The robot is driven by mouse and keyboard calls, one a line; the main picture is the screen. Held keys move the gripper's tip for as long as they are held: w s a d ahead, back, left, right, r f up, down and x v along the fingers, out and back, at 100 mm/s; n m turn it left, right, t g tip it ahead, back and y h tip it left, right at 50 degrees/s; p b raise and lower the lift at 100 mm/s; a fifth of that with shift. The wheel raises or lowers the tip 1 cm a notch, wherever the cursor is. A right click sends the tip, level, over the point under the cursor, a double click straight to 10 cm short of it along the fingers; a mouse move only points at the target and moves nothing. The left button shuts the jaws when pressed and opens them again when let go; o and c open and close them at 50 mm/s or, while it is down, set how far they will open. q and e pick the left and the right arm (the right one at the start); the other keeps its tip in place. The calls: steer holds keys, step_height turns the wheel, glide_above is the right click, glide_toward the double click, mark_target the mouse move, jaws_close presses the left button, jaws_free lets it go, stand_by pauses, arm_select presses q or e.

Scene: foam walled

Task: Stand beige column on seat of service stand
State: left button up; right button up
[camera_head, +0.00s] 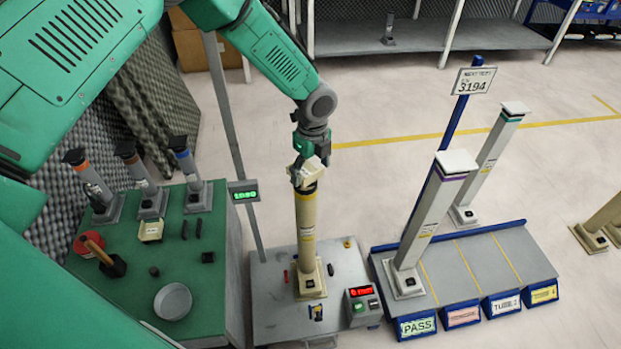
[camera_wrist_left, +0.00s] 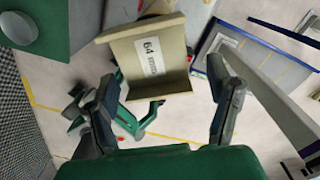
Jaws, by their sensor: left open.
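The beige column (camera_head: 306,226) stands upright on the grey top of a stand (camera_head: 265,300) in the middle of the head view. It has a yellow band, a square foot and a pale angled head. My left gripper (camera_head: 311,170) is at the column's head, pointing down. In the left wrist view, the head's labelled face (camera_wrist_left: 150,58) lies between two spread fingers of the gripper (camera_wrist_left: 162,108), with visible gaps on both sides. Which surface is the service stand's seat I cannot tell. My right gripper is not in view.
A blue-edged rack (camera_head: 480,262) to the right holds two pale columns (camera_head: 432,212) and has labelled bays, some bare. A green table (camera_head: 215,262) at left carries several short posts and a round dish (camera_head: 173,301). A display box (camera_head: 362,305) sits near the column's foot.

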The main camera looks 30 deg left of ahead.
arm_select(q)
step_height(320, 180, up, 7)
steer(key=shift+d+f+p, duration=0.1)
steer(key=shift+f+p, duration=0.05)
steer(key=shift+p, duration=0.4)
steer(key=s+d+f+n+g+h, duration=0.1)
steer(key=s+d+f+n, duration=0.2)
steer(key=s+f+n, duration=0.5)
steer(key=s+d+f+n+h, duration=0.25)
steer(key=s+f, duration=0.25)
steer(key=s, duration=0.6)
steer(key=s+a+n+y, duration=0.1)
steer(key=s+a+n, duration=0.2)
steer(key=s+n, duration=0.2)
steer(key=s+a+n+t+y, duration=0.1)
steer(key=s+a+n, duration=0.3)
steer(key=s, duration=0.6)
steer(key=shift+s+n+t+y, duration=0.3)
steer(key=shift+n+y, duration=0.25)
steer(key=shift+n, duration=0.5)
